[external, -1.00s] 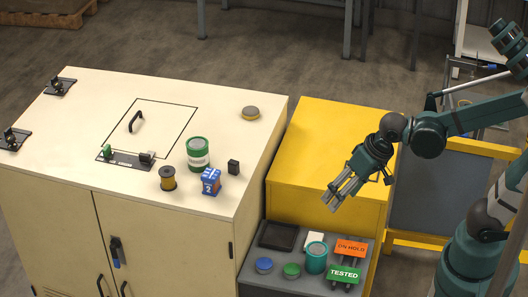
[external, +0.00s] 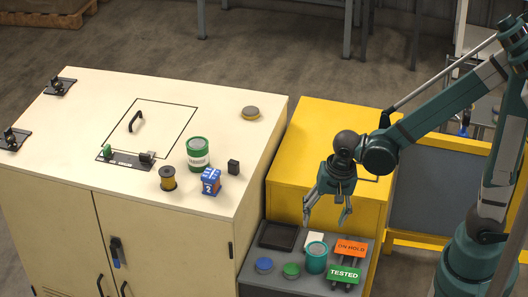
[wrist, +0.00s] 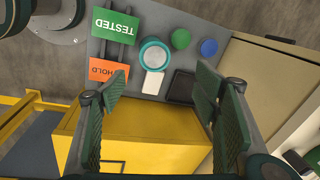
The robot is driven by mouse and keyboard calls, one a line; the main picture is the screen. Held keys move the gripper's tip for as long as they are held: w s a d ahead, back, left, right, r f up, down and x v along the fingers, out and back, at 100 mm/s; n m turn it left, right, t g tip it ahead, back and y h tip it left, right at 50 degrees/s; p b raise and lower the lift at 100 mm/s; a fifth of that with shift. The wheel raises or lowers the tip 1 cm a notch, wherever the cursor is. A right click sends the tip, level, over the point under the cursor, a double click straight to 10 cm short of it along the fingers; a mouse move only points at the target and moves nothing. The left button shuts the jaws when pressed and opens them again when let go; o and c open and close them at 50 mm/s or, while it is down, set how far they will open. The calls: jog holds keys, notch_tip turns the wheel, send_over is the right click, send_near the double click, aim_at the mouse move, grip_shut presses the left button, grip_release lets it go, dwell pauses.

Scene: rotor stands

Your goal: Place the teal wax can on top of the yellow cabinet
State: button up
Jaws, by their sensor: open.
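The teal wax can (external: 316,257) stands upright on the grey shelf in front of the yellow cabinet; it also shows from above in the wrist view (wrist: 154,55), with a pale grey top. The yellow cabinet (external: 318,135) has a bare top in the external view; part of it shows low in the wrist view (wrist: 140,141). My gripper (external: 326,220) is open and empty, pointing down over the cabinet's front edge, above and behind the can. In the wrist view its fingers (wrist: 160,95) are spread wide, and the can lies beyond their tips.
The taller cream cabinet (external: 70,190) at left carries a green can (external: 198,154) and several small items.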

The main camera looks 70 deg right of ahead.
aim_at(317, 249)
jog(key=f+m, duration=0.1)
jog(key=f, duration=0.2)
jog(key=w+f+m+g, duration=0.1)
jog(key=f+m, duration=0.1)
jog(key=f, duration=0.1)
jog(key=f+m, duration=0.2)
jog(key=f, duration=0.1)
jog(key=shift+w+d+f+g, duration=0.15)
jog(key=shift+d+g, duration=0.2)
jog(key=shift+g, duration=0.05)
jog(key=shift+f+b, duration=0.55)
jog(key=shift+f, duration=0.75)
jog(key=shift+f, duration=0.15)
jog(key=shift+w+f+b, duration=0.1)
jog(key=shift+f+b, duration=0.9)
jog(key=shift+f, duration=1.45)
